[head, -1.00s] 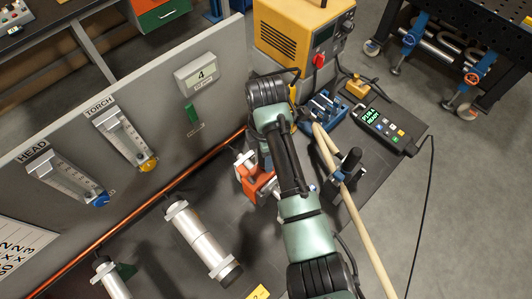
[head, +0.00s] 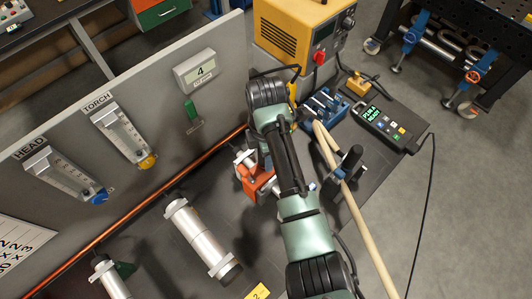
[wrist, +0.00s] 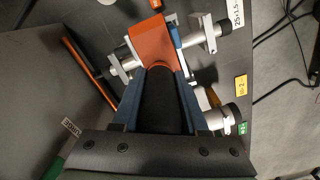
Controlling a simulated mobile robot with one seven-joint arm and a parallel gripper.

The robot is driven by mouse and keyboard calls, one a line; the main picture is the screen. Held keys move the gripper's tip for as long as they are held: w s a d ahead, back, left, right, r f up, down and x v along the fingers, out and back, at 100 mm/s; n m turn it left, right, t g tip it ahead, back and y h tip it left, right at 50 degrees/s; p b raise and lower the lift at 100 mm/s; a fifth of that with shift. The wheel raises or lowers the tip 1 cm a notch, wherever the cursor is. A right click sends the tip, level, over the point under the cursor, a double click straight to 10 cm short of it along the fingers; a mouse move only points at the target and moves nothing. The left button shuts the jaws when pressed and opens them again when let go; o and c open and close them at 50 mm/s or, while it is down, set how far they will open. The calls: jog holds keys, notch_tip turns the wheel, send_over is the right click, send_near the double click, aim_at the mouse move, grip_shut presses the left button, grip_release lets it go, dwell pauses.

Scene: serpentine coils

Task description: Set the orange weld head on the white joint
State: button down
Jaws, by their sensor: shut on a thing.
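The orange weld head (wrist: 152,42) is in my gripper (wrist: 160,78); the blue fingers are shut on its dark handle. In the head view the weld head (head: 257,182) is partly behind my arm. In the wrist view it lies over a silver tube with pale clamps or collars (wrist: 207,31) on either side. I cannot tell whether it rests on the tube or hovers above it. The white joint is not clearly told apart; it may be hidden under the weld head. A thick silver-white tube (head: 200,238) with a dark end lies at lower centre.
A grey panel (head: 150,80) with two flow gauges stands at left, with a copper pipe (head: 150,205) along its foot. A yellow power unit (head: 296,32), blue tool holder (head: 325,107), handheld display (head: 385,125) and wooden-coloured rod (head: 355,215) are beyond and right of my arm.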

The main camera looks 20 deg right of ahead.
jog(key=shift+f+b, duration=0.5)
jog(key=shift+f, duration=0.4)
dwell(0.6)
jog(key=shift+c, duration=1.8)
grip_release()
jog(key=shift+s+f, duration=0.1)
jog(key=shift+f, duration=0.15)
jog(key=shift+r, duration=0.55)
notch_tip(320, 180, up, 12)
jog(key=p, duration=0.3)
jog(key=shift+r, duration=0.15)
